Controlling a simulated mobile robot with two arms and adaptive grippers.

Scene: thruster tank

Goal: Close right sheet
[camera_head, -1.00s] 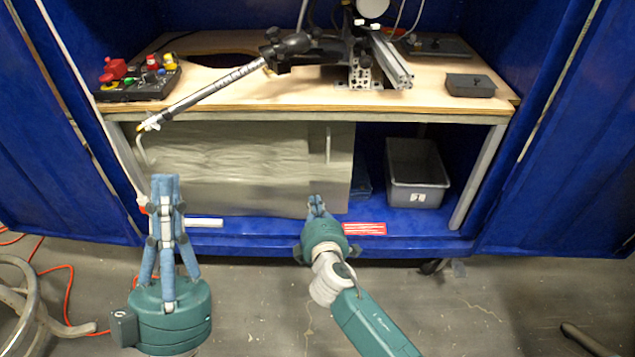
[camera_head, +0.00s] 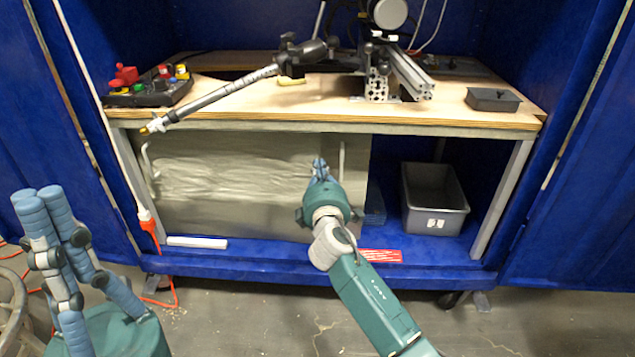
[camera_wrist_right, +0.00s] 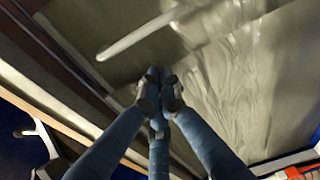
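A blue sheet (camera_head: 580,190) hangs open at the right side of the workbench in the head view. Another blue sheet (camera_head: 40,130) is open at the left. My right gripper (camera_head: 319,165) is in front of the grey panel (camera_head: 245,215) under the bench, left of its right-hand bar handle (camera_head: 341,165). In the right wrist view, the right gripper's fingertips (camera_wrist_right: 156,90) are together with nothing seen between them, and a pale bar (camera_wrist_right: 135,38) shows just beyond. My left gripper (camera_head: 40,200) is shut and empty at the lower left, away from the bench.
The wooden bench top (camera_head: 300,108) carries a control box (camera_head: 150,88), an arm-like rod (camera_head: 220,93) overhanging the front edge, and a small dark tray (camera_head: 493,99). A grey bin (camera_head: 435,200) stands on the blue lower shelf. Floor is clear at the lower right.

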